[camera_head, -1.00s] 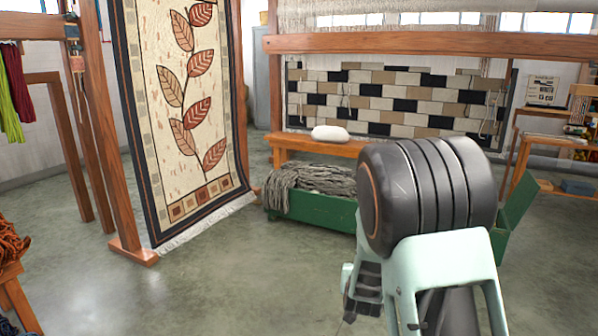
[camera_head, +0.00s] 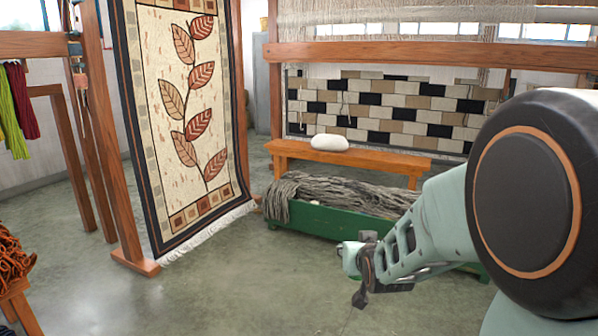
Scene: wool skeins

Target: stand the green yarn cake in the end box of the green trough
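The green trough (camera_head: 318,220) stands on the floor in front of a wooden bench. Grey yarn is heaped in its visible left and middle part and hangs over the left end. My arm hides most of its right end, so I cannot make out an end box. I see no green yarn cake. My gripper (camera_head: 362,272) is in front of the trough's near side, in the picture's lower middle. Its fingers are small and partly turned away, so I cannot tell whether it is open or holds anything.
The wooden bench (camera_head: 350,158) behind the trough carries a white bundle (camera_head: 329,142). A leaf-patterned rug (camera_head: 185,110) hangs at left on a wooden frame. Orange-brown yarn (camera_head: 14,262) lies on a stool at lower left. The floor (camera_head: 240,285) between is clear.

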